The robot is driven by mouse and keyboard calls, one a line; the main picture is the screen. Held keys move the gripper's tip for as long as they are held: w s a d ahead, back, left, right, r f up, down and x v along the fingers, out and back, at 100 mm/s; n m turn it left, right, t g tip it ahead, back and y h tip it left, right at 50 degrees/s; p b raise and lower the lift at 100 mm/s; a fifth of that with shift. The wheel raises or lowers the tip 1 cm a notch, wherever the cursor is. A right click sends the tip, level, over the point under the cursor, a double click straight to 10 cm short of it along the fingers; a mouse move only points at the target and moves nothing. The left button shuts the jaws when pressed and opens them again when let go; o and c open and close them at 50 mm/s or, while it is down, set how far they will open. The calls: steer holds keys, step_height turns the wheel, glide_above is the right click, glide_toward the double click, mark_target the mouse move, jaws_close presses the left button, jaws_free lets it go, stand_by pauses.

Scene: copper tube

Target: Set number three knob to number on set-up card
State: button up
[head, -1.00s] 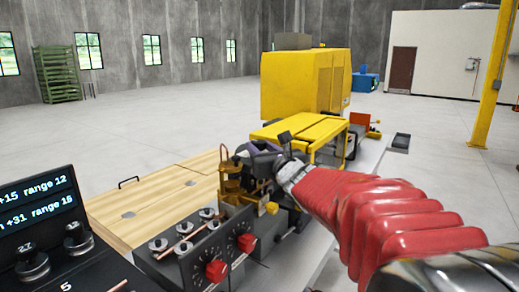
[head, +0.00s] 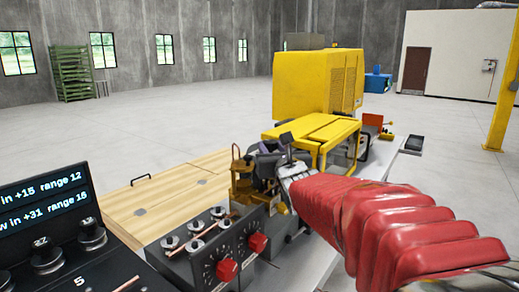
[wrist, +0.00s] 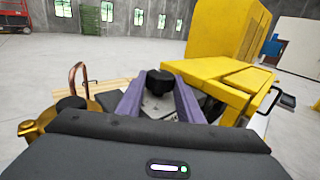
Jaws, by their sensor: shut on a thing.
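In the head view my gripper (head: 266,148) is at the machine in the middle, at the end of the red-sleeved arm. In the wrist view its two purple fingers (wrist: 159,95) stand either side of a black knob (wrist: 160,78) on a grey block, shut on it. Its number is not readable. A dark screen (head: 40,206) at the left shows cut-off lines, "in +15 range 12" and "w in +31 range 16". Two red knobs (head: 257,242) with dials sit on a black panel (head: 200,250). I cannot make out a number three label or a separate set-up card.
Dark knobs (head: 91,233) stand below the screen. A wooden top (head: 160,205) lies left of the machine. A yellow frame (head: 318,132) and large yellow housing (head: 312,85) stand behind my gripper. A copper loop (wrist: 78,75) is left of the fingers. The floor beyond is open.

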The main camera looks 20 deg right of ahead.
steer(key=o, duration=1.1)
steer(key=shift+c, duration=0.2)
steer(key=shift+s, duration=0.15)
steer(key=s+a, duration=0.2)
steer(key=s, duration=1.1)
steer(key=shift+s, duration=0.2)
